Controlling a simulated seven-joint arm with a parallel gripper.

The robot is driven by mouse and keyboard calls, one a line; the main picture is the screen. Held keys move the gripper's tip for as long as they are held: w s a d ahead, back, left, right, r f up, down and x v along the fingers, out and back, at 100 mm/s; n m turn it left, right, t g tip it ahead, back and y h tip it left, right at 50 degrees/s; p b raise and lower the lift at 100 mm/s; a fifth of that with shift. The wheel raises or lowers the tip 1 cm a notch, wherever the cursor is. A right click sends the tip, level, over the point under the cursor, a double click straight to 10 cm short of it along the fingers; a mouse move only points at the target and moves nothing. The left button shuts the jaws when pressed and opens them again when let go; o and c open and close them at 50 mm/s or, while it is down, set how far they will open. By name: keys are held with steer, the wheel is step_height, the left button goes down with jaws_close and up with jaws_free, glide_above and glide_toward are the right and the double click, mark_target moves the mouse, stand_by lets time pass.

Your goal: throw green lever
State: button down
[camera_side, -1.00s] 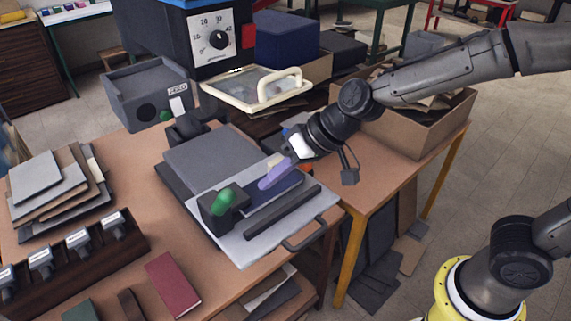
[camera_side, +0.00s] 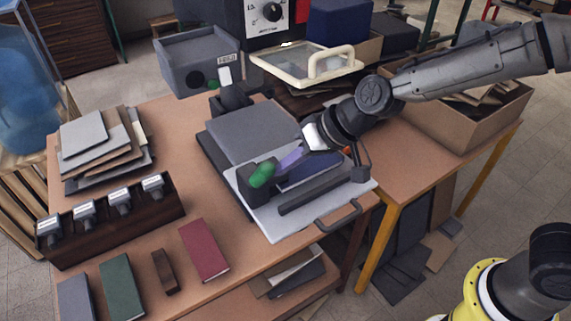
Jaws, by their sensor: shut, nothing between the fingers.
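The green lever (camera_side: 262,174) is a rounded green handle on a dark block at the left of the grey press plate (camera_side: 262,217). My gripper (camera_side: 289,159), with pale purple fingers, is shut and empty just to the right of the green lever, above the plate. The fingertips point left and down toward the lever. I cannot tell whether they touch it. A dark blue cover (camera_side: 312,172) lies on the plate, partly hidden by my gripper.
A dark bar (camera_side: 310,199) and a front handle (camera_side: 330,222) are on the plate. A cream-framed lid (camera_side: 305,62) is behind. A feed box (camera_side: 198,60) stands at the back left. Stamps in a rack (camera_side: 110,220) and a red book (camera_side: 204,250) are at left.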

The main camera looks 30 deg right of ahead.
mark_target(266, 168)
steer(key=shift+a+r, duration=0.25)
steer(key=shift+a, duration=0.15)
steer(key=shift+a+r, duration=0.15)
steer(key=shift+a, duration=0.5)
steer(key=shift+a+r, duration=0.15)
steer(key=shift+a, duration=0.5)
steer(key=shift+a+n+h, duration=0.3)
steer(key=shift+a+h, duration=0.3)
steer(key=shift+h, duration=0.2)
steer(key=a+h, duration=0.1)
steer(key=n+h, duration=0.1)
steer(key=h, duration=0.1)
steer(key=a+h, duration=0.1)
steer(key=h, duration=0.1)
steer(key=shift+a+f, duration=0.25)
steer(key=shift+a, duration=0.1)
